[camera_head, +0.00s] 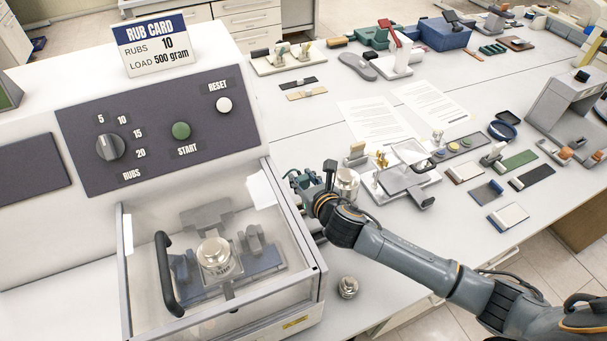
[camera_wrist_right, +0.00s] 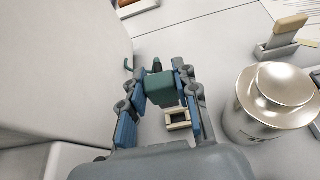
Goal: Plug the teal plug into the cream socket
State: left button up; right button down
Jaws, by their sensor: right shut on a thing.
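The teal plug (camera_wrist_right: 160,88) sits between the fingertips of my right gripper (camera_wrist_right: 161,84), which is shut on it. The cream socket (camera_wrist_right: 178,118) is a small square frame with a dark opening, and it shows just below the plug in the right wrist view. I cannot tell how far the plug is from the socket. In the head view my right gripper (camera_head: 312,182) is beside the right side of the rub machine, and the plug and socket are not clearly visible there. My left gripper is not in view.
The white rub machine (camera_head: 292,210) stands close to the gripper's left. A metal weight (camera_wrist_right: 272,104) stands to its right, and another weight (camera_head: 348,287) is nearer the table's front. Sample pads and stands fill the table's right part.

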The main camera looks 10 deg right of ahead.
jog(key=shift+w, duration=0.1)
jog(key=shift+f, duration=0.8)
jog(key=shift+f+b, duration=1.5)
jog(key=shift+f, duration=0.6)
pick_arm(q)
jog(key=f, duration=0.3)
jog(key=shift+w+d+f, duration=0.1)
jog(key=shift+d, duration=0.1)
pick_arm(e)
jog(key=shift+f, duration=0.1)
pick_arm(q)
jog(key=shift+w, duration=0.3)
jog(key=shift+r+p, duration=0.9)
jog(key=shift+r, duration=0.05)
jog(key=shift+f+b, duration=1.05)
pick_arm(e)
jog(key=shift+f, duration=1.45)
